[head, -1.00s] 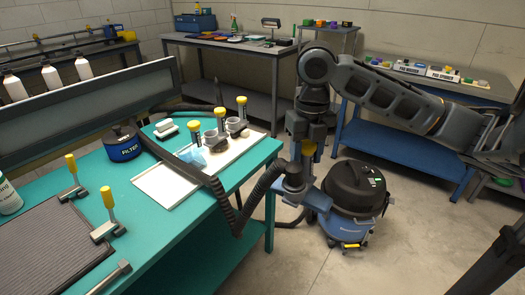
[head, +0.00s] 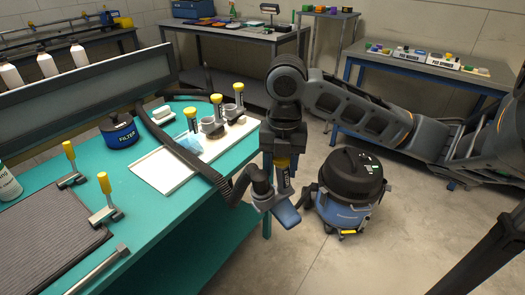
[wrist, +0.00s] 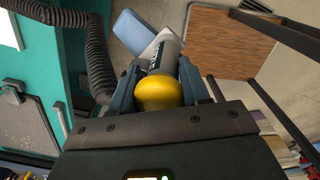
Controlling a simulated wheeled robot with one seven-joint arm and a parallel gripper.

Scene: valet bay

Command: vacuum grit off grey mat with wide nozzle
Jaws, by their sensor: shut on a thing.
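My gripper (head: 282,160) is shut on a grey tool with a yellow knob (wrist: 168,94), a dark label and a flat blue foot (wrist: 133,28). The foot also shows below my gripper in the head view (head: 286,215); I take it for the wide nozzle. It hangs past the bench's right edge, over the floor. The black ribbed hose (head: 222,187) reaches the held tool; the joint is partly hidden. The grey mat (head: 45,240) lies on the teal bench at lower left, far from my gripper. Grit on it is too small to make out.
Two yellow-handled clamps (head: 106,205) stand at the mat's edge. A white tray (head: 160,172) holds several yellow-topped pieces. A blue filter tin (head: 120,131) stands behind it. The black and blue vacuum (head: 350,190) stands on the floor right of my gripper; clear floor lies around it.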

